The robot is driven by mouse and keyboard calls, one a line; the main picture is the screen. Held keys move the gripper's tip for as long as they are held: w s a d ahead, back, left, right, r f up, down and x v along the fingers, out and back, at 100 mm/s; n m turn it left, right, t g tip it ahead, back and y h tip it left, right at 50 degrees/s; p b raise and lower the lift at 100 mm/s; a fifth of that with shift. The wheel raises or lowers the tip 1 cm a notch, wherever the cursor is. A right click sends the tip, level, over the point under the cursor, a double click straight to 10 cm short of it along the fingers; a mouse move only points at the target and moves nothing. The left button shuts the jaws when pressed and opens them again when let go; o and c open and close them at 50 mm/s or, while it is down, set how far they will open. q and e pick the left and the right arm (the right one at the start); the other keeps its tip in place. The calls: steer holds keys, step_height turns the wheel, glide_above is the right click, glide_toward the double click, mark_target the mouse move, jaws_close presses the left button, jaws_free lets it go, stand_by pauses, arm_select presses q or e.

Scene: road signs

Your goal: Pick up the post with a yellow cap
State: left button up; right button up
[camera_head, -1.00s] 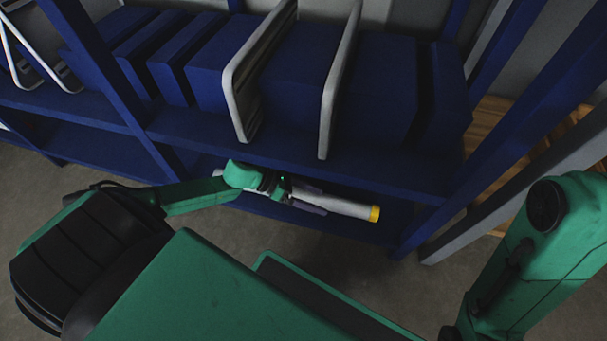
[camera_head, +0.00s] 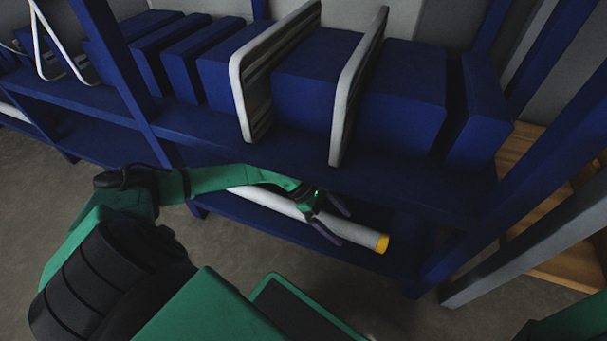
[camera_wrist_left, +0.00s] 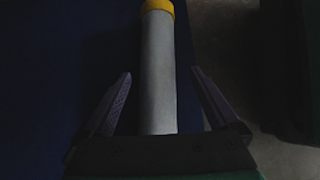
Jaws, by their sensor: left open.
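The post (camera_head: 280,205) is a pale grey-white tube with a yellow cap (camera_head: 382,243) at its right end. It lies lengthwise on the lower shelf (camera_head: 262,219) of the blue rack. My left gripper (camera_head: 335,222) is open at the post, near the capped end, with its fingers pointing towards the cap. In the left wrist view the post (camera_wrist_left: 158,75) runs between the two spread fingers (camera_wrist_left: 160,82), with a gap on each side, and the yellow cap (camera_wrist_left: 157,6) shows at the top. My right gripper is not in view.
The upper shelf (camera_head: 300,175) overhangs the post and holds several blue boxes (camera_head: 400,105) and two grey frames (camera_head: 355,85). A blue upright (camera_head: 525,165) and a grey beam (camera_head: 540,245) stand to the right. A wooden pallet-like thing (camera_head: 575,255) lies beyond.

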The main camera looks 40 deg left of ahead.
mark_target(352, 228)
arm_select(q)
steer(key=d, duration=0.1)
steer(key=w+d+b, duration=0.1)
steer(key=d, duration=0.1)
steer(key=shift+d+f+b, duration=0.15)
steer(key=shift+d+b, duration=0.15)
steer(key=shift+b+x, duration=0.45)
steer(key=shift+x, duration=0.45)
steer(key=shift+d+f, duration=0.15)
steer(key=shift+f, duration=0.15)
jaws_close()
steer(key=shift+r, duration=0.25)
